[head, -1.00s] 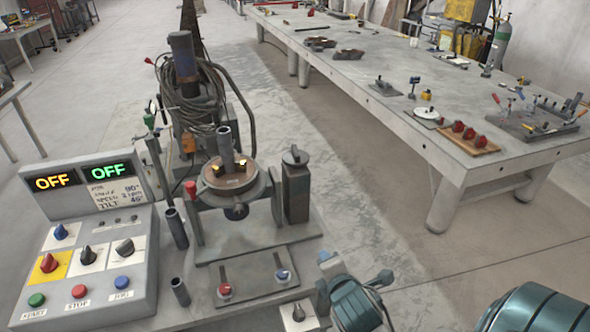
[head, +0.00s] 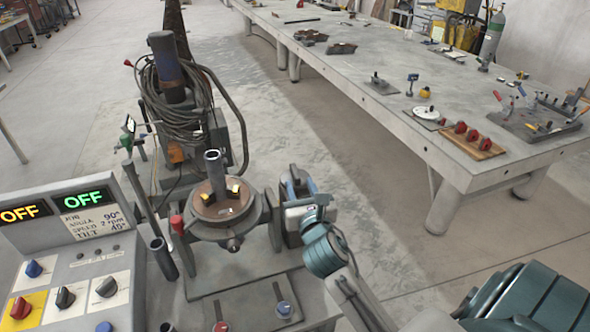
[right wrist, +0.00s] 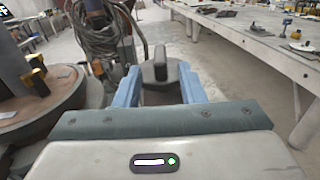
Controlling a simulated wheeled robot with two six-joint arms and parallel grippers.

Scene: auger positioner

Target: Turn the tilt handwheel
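The positioner's round brown table (head: 222,203) carries an upright pipe (head: 213,170) and sits in a grey yoke. My left gripper is not in view.
A control panel (head: 65,265) with knobs and two OFF displays stands at the left. A welder with coiled cables (head: 170,100) is behind the positioner. A long grey table (head: 400,110) with tools is at the right. Open floor lies between.

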